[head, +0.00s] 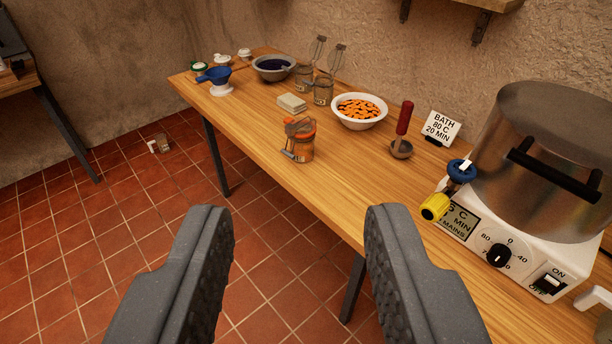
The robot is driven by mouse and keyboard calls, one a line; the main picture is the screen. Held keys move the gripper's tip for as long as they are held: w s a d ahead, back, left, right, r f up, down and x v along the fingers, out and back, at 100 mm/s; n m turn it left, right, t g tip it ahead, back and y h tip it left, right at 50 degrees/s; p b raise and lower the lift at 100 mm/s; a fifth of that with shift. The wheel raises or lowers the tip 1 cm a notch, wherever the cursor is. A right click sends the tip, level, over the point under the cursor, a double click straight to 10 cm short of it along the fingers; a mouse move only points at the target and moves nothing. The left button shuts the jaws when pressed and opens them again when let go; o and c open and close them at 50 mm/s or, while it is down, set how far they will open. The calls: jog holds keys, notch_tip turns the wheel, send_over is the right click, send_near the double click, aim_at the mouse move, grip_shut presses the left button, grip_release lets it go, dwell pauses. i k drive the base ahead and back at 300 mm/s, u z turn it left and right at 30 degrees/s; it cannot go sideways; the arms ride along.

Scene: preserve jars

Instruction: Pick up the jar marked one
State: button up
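A clip-top glass jar (300,146) with orange contents and an orange seal stands near the front edge of the wooden table (240,120). Two clear jars with raised lids, a left one (304,78) and a right one (323,92), stand near the back wall. My gripper (298,220) is open and empty in the foreground, fingers wide apart, well short of the orange-filled jar.
A large steel pot (540,130) on a white heater blocks the right.

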aim_at(304, 149)
jog(key=z, duration=0.35)
jog(key=i, duration=1.35)
jog(key=u, duration=0.65)
jog(key=i, duration=0.4)
jog(key=u, duration=0.4)
